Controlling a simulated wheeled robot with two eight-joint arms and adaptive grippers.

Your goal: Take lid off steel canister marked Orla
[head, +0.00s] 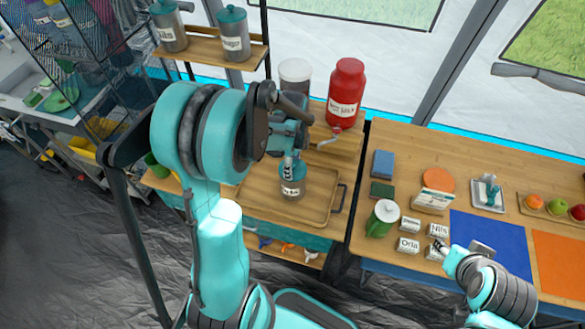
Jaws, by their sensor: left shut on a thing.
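A steel canister (292,187) with a teal lid (291,170) stands upright on a wooden tray (322,193) in the middle of the head view. Its label is too small to read with certainty. My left gripper (290,158) comes down from above and is shut on the top of the lid. The lid appears to sit on the canister's rim; I see no gap. My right gripper (442,246) is low over the right table, beside small name cards, and its jaws are too small to judge.
Two similar lidded canisters (168,25) (234,35) stand on a raised shelf. A red dispenser (345,92) and a grey canister (295,75) stand behind the tray.

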